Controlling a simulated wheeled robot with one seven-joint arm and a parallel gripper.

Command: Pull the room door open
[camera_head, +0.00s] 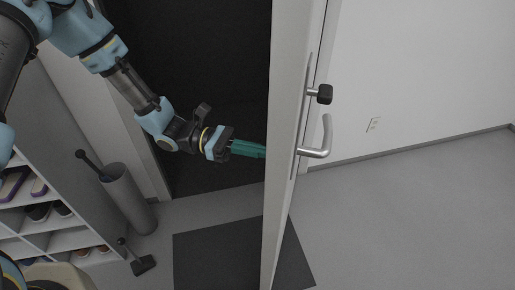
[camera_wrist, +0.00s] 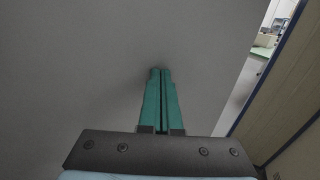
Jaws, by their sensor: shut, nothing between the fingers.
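The room door (camera_head: 285,120) stands partly open, seen nearly edge-on in the head view, with a dark opening to its left. Its lever handle (camera_head: 318,150) and a dark knob (camera_head: 324,94) above it are on the right face. My gripper (camera_head: 264,151) is on the left side of the door, its green fingers together and pointing at the door edge. In the wrist view the shut fingers (camera_wrist: 161,72) point at a plain grey door face (camera_wrist: 80,60). Whether the tips touch it I cannot tell.
A shoe shelf (camera_head: 50,225) and a grey cylindrical bin (camera_head: 128,200) stand at the left. A dark tool (camera_head: 143,265) is on the floor near them. A dark mat (camera_head: 215,255) lies under the door. The floor to the right (camera_head: 410,220) is clear.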

